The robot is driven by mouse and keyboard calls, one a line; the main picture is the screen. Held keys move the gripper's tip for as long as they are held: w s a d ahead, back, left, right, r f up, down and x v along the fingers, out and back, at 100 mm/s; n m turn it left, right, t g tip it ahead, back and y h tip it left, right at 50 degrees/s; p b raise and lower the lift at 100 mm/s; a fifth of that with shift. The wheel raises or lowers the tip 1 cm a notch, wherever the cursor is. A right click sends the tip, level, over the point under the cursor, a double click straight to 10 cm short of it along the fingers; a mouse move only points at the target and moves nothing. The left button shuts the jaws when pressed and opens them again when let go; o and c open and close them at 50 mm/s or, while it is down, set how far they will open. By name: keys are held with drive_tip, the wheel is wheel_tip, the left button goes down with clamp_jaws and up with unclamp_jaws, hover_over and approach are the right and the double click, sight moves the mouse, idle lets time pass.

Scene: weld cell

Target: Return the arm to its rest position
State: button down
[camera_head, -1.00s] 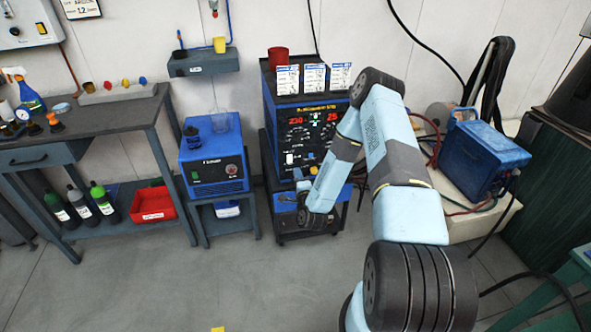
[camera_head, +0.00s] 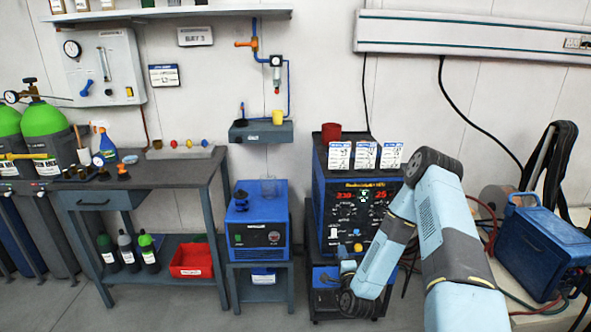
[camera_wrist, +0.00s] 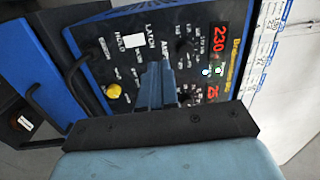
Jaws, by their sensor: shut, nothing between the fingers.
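My arm (camera_head: 444,235) rises from the lower right of the head view, bends at a black elbow joint and folds down in front of the blue welding machine (camera_head: 328,205). My gripper (camera_head: 347,268) is at the low end of the forearm, small and partly hard to make out there, in front of the machine's lower part. In the wrist view my gripper (camera_wrist: 155,75) is shut, with nothing between the fingers, and points at the machine's dark control panel (camera_wrist: 120,65). I cannot tell the exact gap to the panel.
A smaller blue unit (camera_head: 256,220) stands on a stand left of the machine. A workbench (camera_head: 140,172) with a red bin (camera_head: 191,262) is further left. A blue case (camera_head: 545,250) with cables is close on the right. Open floor (camera_head: 200,318) lies in front.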

drive_tip(key=w+a+r+n+g+y, duration=0.1)
drive_tip(key=w+r+n+g+y, duration=0.3)
drive_tip(key=r+n, duration=0.75)
drive_tip(key=s+d+r+n+g+h, duration=0.1)
drive_tip(key=s+r+n+g+h, duration=0.25)
drive_tip(key=r, duration=1.45)
drive_tip(key=s+d+r+g, duration=0.1)
drive_tip(key=s+r, duration=0.5)
drive_tip(key=s, duration=0.2)
drive_tip(key=s+d+r+g, duration=0.1)
drive_tip(key=s+r+g, duration=0.1)
drive_tip(key=s+r, duration=0.5)
drive_tip(key=s+r+n+g, duration=0.1)
drive_tip(key=s+r, duration=0.1)
drive_tip(key=s, duration=0.9)
drive_tip(key=s+r+n+g, duration=0.1)
drive_tip(key=s+g, duration=0.1)
drive_tip(key=s, duration=0.9)
drive_tip(key=shift+s+a+r, duration=0.2)
drive_tip(key=shift+s+r, duration=0.15)
drive_tip(key=shift+s, duration=0.05)
drive_tip(key=shift+h, duration=0.25)
